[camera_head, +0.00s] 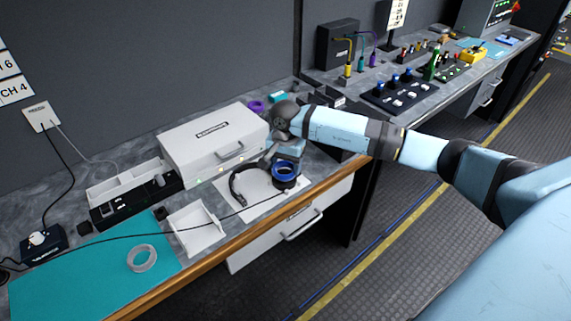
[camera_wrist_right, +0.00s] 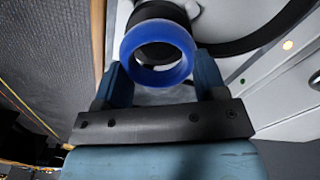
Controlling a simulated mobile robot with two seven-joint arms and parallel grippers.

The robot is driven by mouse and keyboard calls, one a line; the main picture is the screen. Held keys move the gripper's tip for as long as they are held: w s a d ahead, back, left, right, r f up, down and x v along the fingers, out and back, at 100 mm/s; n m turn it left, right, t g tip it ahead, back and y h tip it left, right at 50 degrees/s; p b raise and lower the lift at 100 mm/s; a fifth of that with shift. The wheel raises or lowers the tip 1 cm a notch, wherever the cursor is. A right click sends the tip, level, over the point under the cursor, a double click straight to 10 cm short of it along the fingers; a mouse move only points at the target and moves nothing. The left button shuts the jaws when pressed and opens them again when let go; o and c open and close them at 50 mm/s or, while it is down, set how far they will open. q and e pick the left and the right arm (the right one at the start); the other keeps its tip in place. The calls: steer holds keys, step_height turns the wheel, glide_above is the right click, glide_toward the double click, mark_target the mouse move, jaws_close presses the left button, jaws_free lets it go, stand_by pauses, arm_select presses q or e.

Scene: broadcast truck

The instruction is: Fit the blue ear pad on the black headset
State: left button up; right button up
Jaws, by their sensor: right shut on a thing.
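The blue ear pad (camera_head: 286,168) is a ring at the upper face of one ear cup of the black headset (camera_head: 237,181). The headset lies on a white mat (camera_head: 262,207), its band curving to the left. My right gripper (camera_head: 287,156) is shut on the pad from the back side. In the right wrist view the pad (camera_wrist_right: 158,70) sits between the two blue fingers (camera_wrist_right: 160,62), with the dark ear cup (camera_wrist_right: 160,11) just beyond it. I cannot tell whether the pad touches or is seated on the cup. My left gripper is not in view.
A white case (camera_head: 205,160) stands close behind the headset. A white tray (camera_head: 195,238) is to its left, and a tape roll (camera_head: 142,258) lies on the teal mat (camera_head: 85,285). A black cable crosses the bench front. The wooden edge (camera_head: 240,238) is close.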

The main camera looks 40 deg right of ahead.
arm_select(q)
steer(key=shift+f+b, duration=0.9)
arm_select(e)
steer(key=shift+f, duration=1.05)
steer(key=o, duration=1)
steer(key=shift+r, duration=0.1)
steer(key=shift+r, duration=0.4)
arm_select(q)
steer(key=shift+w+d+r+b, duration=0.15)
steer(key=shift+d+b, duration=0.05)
steer(key=shift+b, duration=0.15)
arm_select(e)
step_height(320, 180, up, 13)
